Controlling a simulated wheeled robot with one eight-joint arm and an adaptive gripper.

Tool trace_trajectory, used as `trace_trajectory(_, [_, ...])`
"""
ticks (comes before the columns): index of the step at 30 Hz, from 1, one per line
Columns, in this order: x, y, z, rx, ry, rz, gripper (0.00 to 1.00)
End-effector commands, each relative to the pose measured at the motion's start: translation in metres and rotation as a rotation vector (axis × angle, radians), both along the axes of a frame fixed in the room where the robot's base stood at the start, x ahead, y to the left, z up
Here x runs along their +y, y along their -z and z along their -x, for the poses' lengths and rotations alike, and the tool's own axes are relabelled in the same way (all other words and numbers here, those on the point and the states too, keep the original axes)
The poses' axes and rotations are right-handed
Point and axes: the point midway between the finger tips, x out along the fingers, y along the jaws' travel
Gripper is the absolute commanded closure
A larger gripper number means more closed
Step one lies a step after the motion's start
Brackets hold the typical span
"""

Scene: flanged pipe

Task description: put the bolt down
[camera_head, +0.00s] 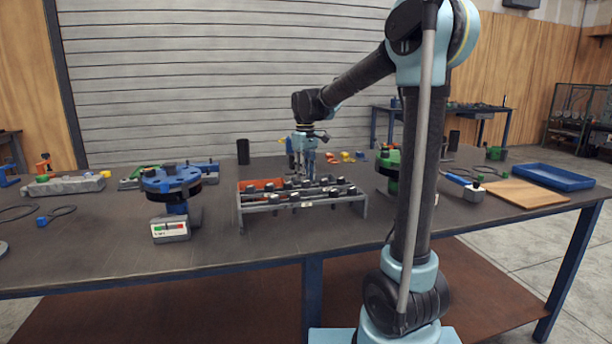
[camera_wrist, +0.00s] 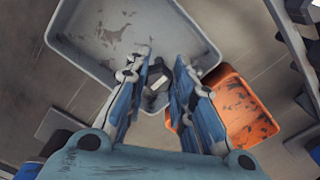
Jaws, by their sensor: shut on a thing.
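My gripper (camera_head: 304,163) is over the middle of the workbench, behind the bolt rack (camera_head: 300,203). In the wrist view my gripper (camera_wrist: 162,72) is shut on the bolt (camera_wrist: 157,83), a small pale and dark piece between the fingertips. The fingers hide part of it. Below it in the wrist view is a grey tray (camera_wrist: 75,40) with worn patches. I cannot tell whether the bolt touches the tray. An orange tray (camera_wrist: 243,112) lies to the right of the grey one, and it also shows behind the rack in the head view (camera_head: 258,185).
The rack holds several dark bolts in rows. A blue and black flange (camera_head: 171,180) on a stand is left of it. A green-topped flanged part (camera_head: 388,165) is to the right. A wooden board (camera_head: 525,193) and blue tray (camera_head: 553,177) are at far right.

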Motion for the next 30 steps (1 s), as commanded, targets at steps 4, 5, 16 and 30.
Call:
trace_trajectory(4, [0.0, 0.002, 0.0, 0.0, 0.0, 0.0, 0.68])
trace_trajectory(5, [0.0, 0.002, 0.0, 0.0, 0.0, 0.0, 0.61])
trace_trajectory(16, [0.0, 0.001, 0.0, 0.0, 0.0, 0.0, 0.57])
trace_trajectory(30, [0.0, -0.063, 0.0, 0.0, 0.001, 0.0, 0.57])
